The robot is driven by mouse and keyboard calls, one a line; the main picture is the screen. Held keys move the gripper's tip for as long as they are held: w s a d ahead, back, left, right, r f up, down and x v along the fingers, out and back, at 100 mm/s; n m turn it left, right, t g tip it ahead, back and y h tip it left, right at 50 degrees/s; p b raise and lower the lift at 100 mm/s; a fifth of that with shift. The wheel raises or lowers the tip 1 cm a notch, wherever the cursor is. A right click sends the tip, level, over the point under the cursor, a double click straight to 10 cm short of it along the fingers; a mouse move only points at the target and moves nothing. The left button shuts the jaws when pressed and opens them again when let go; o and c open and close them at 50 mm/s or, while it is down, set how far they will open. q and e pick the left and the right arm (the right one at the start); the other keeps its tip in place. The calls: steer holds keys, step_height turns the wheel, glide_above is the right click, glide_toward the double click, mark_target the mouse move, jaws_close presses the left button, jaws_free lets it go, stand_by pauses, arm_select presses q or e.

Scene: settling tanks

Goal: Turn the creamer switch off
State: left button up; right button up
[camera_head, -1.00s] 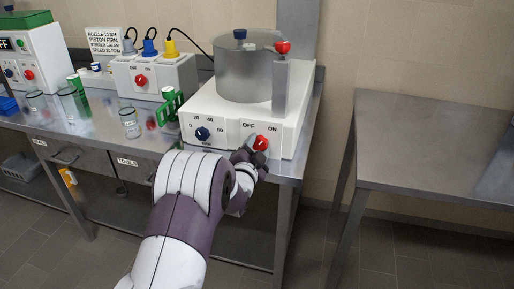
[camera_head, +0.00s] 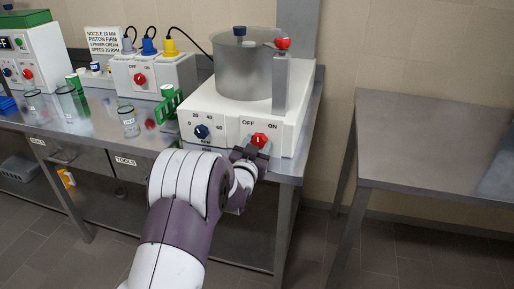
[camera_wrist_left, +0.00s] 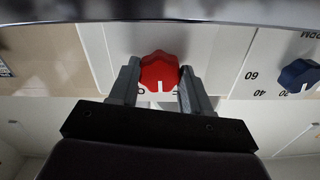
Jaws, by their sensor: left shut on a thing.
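The creamer is a white machine (camera_head: 235,118) with a steel pot (camera_head: 243,70) on top, standing on the steel table. Its red switch knob (camera_head: 259,140) sits on the front panel below the OFF and ON labels. A dark blue speed knob (camera_head: 201,131) is to its left. My left gripper (camera_head: 257,150) is at the front panel, around the red knob. In the left wrist view the red knob (camera_wrist_left: 159,71) lies between the two fingers (camera_wrist_left: 158,85), which are shut on it. Its white mark shows there, pointing toward the gripper. My right gripper is not in view.
Left of the creamer stand a power box (camera_head: 152,75) with its own red knob, a green rack (camera_head: 168,106) and several glass beakers. A bare steel table (camera_head: 430,140) is on the right, across a floor gap.

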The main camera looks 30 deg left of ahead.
arm_select(q)
steer(key=n+b, duration=0.1)
steer(key=n, duration=0.5)
steer(key=shift+n, duration=0.3)
stand_by(0.4)
steer(key=o, duration=1.1)
steer(key=shift+c, duration=0.2)
steer(key=p+v, duration=0.1)
steer(key=v, duration=1.1)
steer(key=shift+s+d, duration=0.2)
steer(key=shift+s, duration=0.15)
